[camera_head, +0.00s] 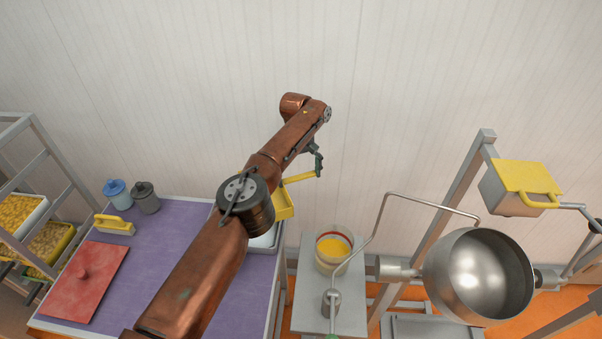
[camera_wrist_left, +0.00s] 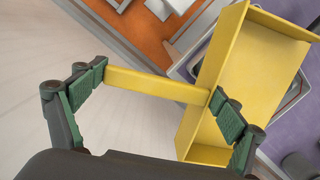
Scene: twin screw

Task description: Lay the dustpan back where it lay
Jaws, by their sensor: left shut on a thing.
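The yellow dustpan (camera_head: 283,205) is partly hidden behind my left arm in the head view, by the right end of the purple table (camera_head: 178,238). In the left wrist view the dustpan's open pan (camera_wrist_left: 252,75) tilts across the right half. A grey tray (camera_head: 268,246) lies below the pan, mostly hidden by my arm. I cannot tell whether pan and tray touch. My right gripper is not in view.
A tub of yellow contents (camera_head: 333,248) and a steel bowl (camera_head: 478,275) are right. Shelved bins (camera_head: 48,242) stand far left.

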